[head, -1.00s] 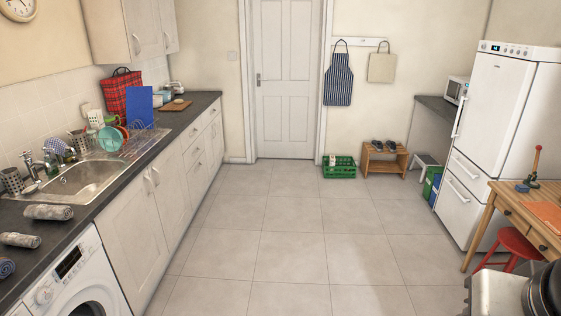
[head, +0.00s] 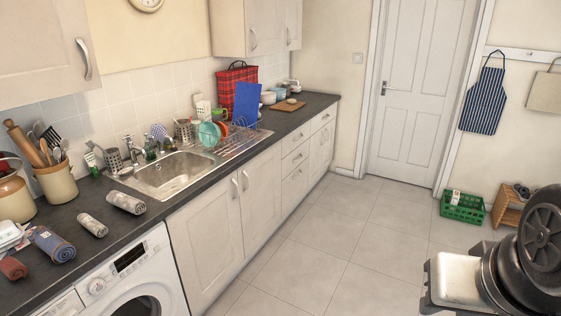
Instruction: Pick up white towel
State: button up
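Several rolled towels lie on the dark counter above the washer in the head view. Two are pale grey: one (head: 126,202) near the sink and one (head: 92,225) to its left. A blue rolled towel (head: 52,243) and a red rolled towel (head: 12,268) lie further left. A white item (head: 10,236) sits at the left picture edge, partly cut off; I cannot tell whether it is a towel. No roll looks clearly pure white. My gripper is not in view; parts of my own body show at the lower right, away from the counter.
The washer (head: 140,285) stands under the counter (head: 150,222). A utensil crock (head: 58,186) and jar stand behind the towels. The sink (head: 170,175) and dish rack (head: 235,140) are further right. The tiled floor (head: 330,235) is clear. A green crate (head: 463,207) stands by the wall.

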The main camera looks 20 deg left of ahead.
aim_at(132, 205)
jog(key=i+j+u, duration=0.1)
jog(key=i+u, duration=0.75)
jog(key=i+l+u, duration=0.1)
jog(key=i+u, duration=0.2)
jog(key=u, duration=0.15)
jog(key=i+j+u, duration=0.15)
jog(key=i+u, duration=0.6)
jog(key=i+l+u, duration=0.15)
jog(key=i+u, duration=0.25)
jog(key=i, duration=0.4)
jog(key=u, duration=0.05)
